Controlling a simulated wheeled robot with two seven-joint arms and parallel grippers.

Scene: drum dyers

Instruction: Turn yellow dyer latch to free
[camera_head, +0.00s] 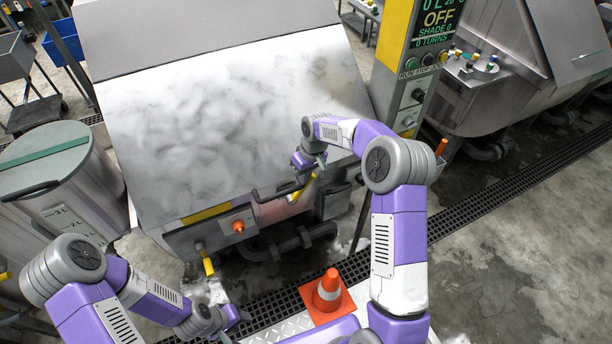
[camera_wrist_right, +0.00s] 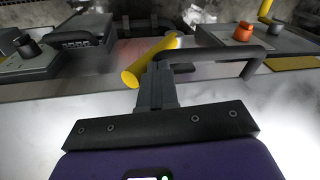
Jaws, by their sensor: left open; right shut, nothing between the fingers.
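The dyer is a large steel machine (camera_head: 230,130) with yellow marking on its front. A lever with a yellow grip (camera_head: 303,188) is at the right of its front edge, beside a dark bar (camera_head: 272,193). In the right wrist view the yellow grip (camera_wrist_right: 148,62) slants across just beyond my right gripper (camera_wrist_right: 156,72); the dark bar (camera_wrist_right: 225,53) is to the right. My right gripper (camera_head: 316,164) is shut and empty close to the grip; I cannot tell whether they touch. My left gripper (camera_head: 240,318) is low, away from the lever; its fingertips are small.
An orange knob (camera_head: 238,226) and a yellow-handled valve (camera_head: 208,264) are on the dyer's lower front. The control column (camera_head: 405,70) reads OFF. A lidded drum (camera_head: 60,185) is at left.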

